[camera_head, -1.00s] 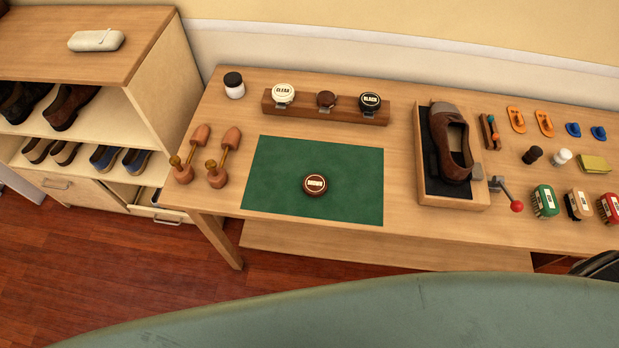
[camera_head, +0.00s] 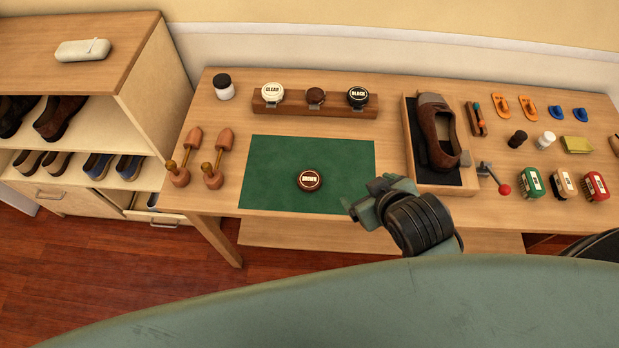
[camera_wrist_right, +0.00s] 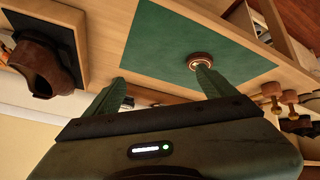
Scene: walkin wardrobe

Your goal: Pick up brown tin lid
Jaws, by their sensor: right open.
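The brown tin lid (camera_head: 309,180), a small round brown disc with a pale "BROWN" label, lies on the green mat (camera_head: 270,160) near its front edge. In the right wrist view the brown tin lid (camera_wrist_right: 199,60) shows beyond the tip of one finger, on the green mat (camera_wrist_right: 165,45). My right gripper (camera_head: 347,208) is at the mat's front right corner, to the right of the lid and apart from it. Its two fingers are spread with nothing between them in the right wrist view (camera_wrist_right: 160,85). My left gripper is not in view.
A wooden rack (camera_head: 320,104) with clear, brown and black tins stands behind the mat. Wooden shoe trees (camera_head: 215,160) lie to its left. A tray (camera_head: 408,130) with a brown shoe (camera_head: 437,135) and a red-knobbed lever (camera_head: 504,189) stand right. Several brushes (camera_head: 532,182) lie farther right.

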